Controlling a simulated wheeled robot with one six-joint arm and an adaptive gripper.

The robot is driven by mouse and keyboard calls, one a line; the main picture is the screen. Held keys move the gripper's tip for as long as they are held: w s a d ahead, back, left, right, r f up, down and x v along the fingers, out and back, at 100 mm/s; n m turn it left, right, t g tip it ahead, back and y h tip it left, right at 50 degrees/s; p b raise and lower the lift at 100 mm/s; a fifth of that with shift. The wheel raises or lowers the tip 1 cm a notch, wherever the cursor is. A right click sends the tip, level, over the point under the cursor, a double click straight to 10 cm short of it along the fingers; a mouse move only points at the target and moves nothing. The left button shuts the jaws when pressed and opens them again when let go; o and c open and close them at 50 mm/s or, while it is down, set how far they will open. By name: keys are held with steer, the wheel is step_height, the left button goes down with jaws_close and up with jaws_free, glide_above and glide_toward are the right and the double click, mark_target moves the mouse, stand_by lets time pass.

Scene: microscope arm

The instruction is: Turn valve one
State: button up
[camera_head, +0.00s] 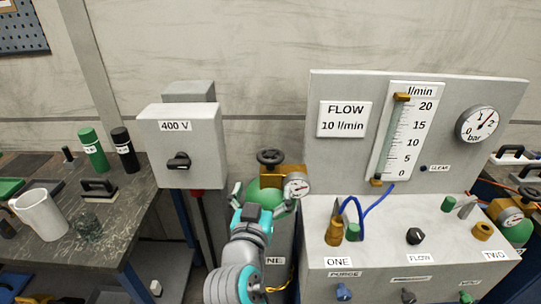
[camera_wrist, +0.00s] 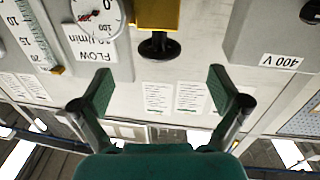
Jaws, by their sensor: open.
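Valve one's black handwheel (camera_head: 270,157) sits on top of a brass valve block (camera_head: 270,176) with a round gauge (camera_head: 297,186). The block tops a green-shouldered cylinder whose label reads "NE", the rest being hidden by my arm. My gripper (camera_head: 264,200) is in front of the cylinder, below the handwheel in the picture. In the upside-down wrist view the handwheel (camera_wrist: 159,47) and brass block (camera_wrist: 157,14) appear beyond and midway between my spread fingers (camera_wrist: 160,88). The fingers are open, empty and apart from the wheel.
A grey 400 V box (camera_head: 185,143) with a black knob stands left of the cylinder. The flow panel (camera_head: 345,160) and its bench with ports ONE and TWO are on the right. A second valve (camera_head: 511,215) is at far right. A cluttered table (camera_head: 120,225) is left.

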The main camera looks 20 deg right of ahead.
mark_target(273, 148)
steer(key=shift+m+h, duration=0.5)
steer(key=x, duration=0.3)
steer(key=r+x, duration=0.1)
steer(key=x, duration=0.7)
steer(key=shift+a+r, duration=0.1)
steer(key=shift+r, duration=0.3)
steer(key=c, duration=1.2)
